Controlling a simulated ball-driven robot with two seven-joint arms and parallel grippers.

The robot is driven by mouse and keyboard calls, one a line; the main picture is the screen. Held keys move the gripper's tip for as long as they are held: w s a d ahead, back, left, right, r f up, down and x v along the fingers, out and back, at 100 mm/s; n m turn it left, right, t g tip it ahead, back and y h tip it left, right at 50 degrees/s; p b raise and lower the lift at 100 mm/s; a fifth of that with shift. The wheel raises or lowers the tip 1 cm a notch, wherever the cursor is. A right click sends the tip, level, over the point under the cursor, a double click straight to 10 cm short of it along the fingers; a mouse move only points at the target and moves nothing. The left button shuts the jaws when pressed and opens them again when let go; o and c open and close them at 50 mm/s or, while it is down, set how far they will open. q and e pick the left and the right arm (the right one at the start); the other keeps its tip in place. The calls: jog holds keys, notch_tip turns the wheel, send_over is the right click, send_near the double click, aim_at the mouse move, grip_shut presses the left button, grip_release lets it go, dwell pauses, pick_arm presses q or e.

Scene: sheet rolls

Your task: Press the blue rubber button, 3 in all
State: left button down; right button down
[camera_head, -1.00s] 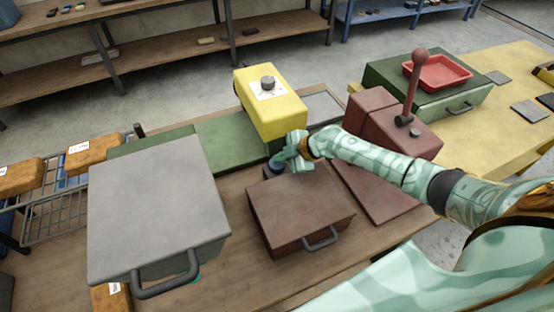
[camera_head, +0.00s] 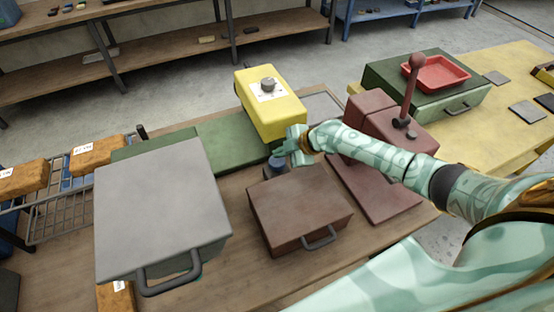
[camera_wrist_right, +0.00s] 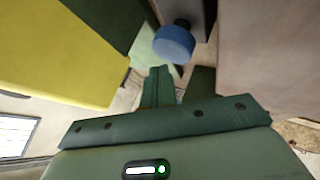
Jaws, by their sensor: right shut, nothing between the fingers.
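The blue rubber button (camera_head: 276,163) sits on a small dark base behind the brown box, below the yellow box. In the right wrist view the blue button (camera_wrist_right: 174,44) shows as a round cap just beyond my fingers. My right gripper (camera_head: 279,151) is shut and empty, just above the button in the head view. The wrist view shows its closed fingers (camera_wrist_right: 158,86) pointing toward the button, with a gap in the picture between tips and cap.
A yellow box (camera_head: 272,108) with a dark knob stands behind the button. A brown box (camera_head: 299,205) with a handle is in front. A grey-lidded box (camera_head: 160,210) stands left, and a dark red lever machine (camera_head: 385,125) stands right.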

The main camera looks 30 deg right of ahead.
aim_at(281, 161)
jog(key=shift+r+p, duration=1.7)
jog(key=shift+r, duration=0.85)
jog(key=shift+f, duration=0.1)
dwell(0.4)
